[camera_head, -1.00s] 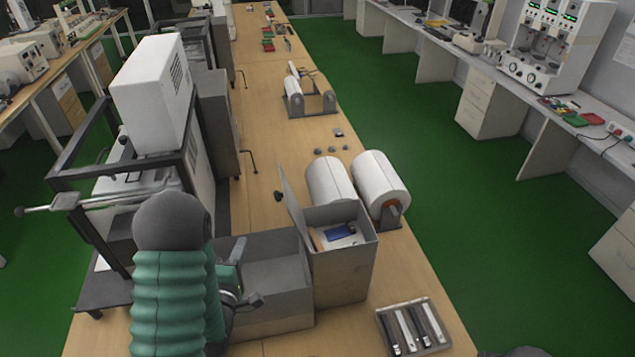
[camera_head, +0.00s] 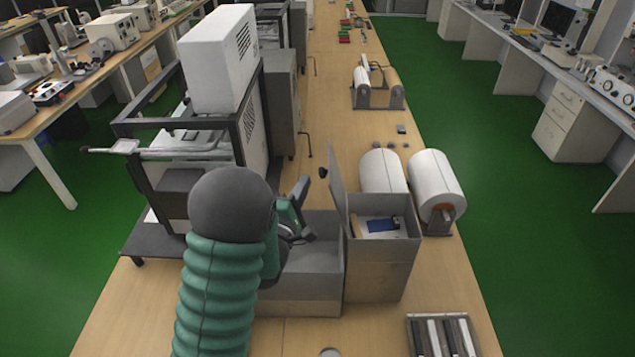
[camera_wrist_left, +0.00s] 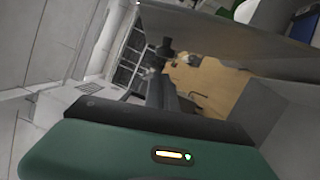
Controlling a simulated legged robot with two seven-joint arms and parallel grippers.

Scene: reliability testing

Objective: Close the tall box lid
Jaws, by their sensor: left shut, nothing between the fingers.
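The tall grey box (camera_head: 380,272) stands on the wooden bench. Its lid (camera_head: 338,182) is open and stands nearly upright on the box's left side, with a dark knob (camera_head: 323,172) on its left face. Inside lie a blue item (camera_head: 382,225) and some white material. My left gripper (camera_head: 304,212) is above the low open grey box (camera_head: 298,296), left of the lid and apart from it. It is shut and empty. Its dark fingers (camera_wrist_left: 165,80) show in the left wrist view. My arm hides part of the low box. My right gripper is out of view.
Two white rolls (camera_head: 437,184) stand behind the tall box. A tray of bars (camera_head: 442,338) lies at the front right. A black-framed machine (camera_head: 190,150) stands left of my arm. Bare bench (camera_head: 335,122) lies beyond the lid.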

